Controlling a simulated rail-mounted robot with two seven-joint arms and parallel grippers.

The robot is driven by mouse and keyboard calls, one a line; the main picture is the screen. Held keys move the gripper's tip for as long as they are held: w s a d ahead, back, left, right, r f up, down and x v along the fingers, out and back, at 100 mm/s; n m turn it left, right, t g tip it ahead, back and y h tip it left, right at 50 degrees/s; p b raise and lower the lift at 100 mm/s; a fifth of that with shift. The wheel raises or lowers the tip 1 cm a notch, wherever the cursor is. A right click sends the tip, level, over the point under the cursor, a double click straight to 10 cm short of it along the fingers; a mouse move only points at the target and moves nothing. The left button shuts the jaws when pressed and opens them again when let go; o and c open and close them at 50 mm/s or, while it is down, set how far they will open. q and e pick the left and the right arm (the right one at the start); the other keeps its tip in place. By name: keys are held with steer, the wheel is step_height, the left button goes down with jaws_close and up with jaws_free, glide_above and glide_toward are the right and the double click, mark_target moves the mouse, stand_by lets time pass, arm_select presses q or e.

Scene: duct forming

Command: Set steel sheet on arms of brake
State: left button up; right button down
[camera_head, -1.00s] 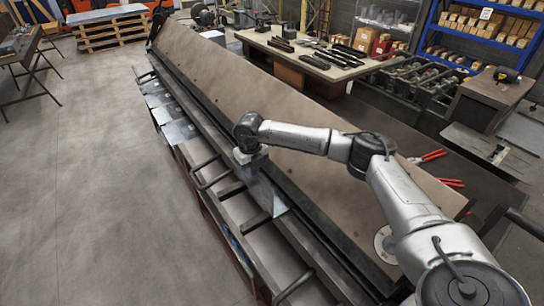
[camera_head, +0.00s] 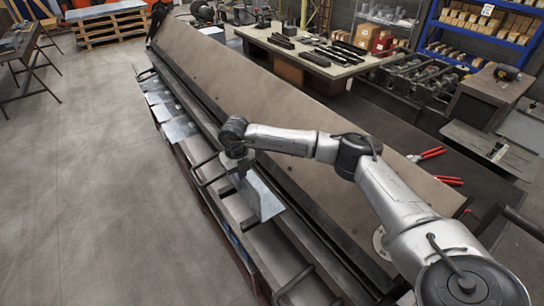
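A small shiny steel sheet (camera_head: 264,199) is tilted over the front of the long brake (camera_head: 255,95), above its front arms (camera_head: 254,223). My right gripper (camera_head: 239,172) is at the sheet's upper left end and appears shut on it; the fingertips are small and partly hidden. The sheet's lower right edge is close to the arms, and I cannot tell whether it touches them. My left gripper is not in view.
More shiny sheets (camera_head: 180,129) lie along the brake's front farther back. Curved handles (camera_head: 293,284) stick out at the front. Red-handled pliers (camera_head: 427,154) lie behind the brake. A tool table (camera_head: 340,68) stands beyond.

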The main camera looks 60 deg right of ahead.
steer(key=c, duration=1.8)
jaws_free()
steer(key=shift+f, duration=0.35)
steer(key=o, duration=0.4)
steer(key=shift+o, duration=0.7)
steer(key=shift+r, duration=0.1)
step_height(320, 180, up, 14)
steer(key=b, duration=0.2)
steer(key=shift+b, duration=0.3)
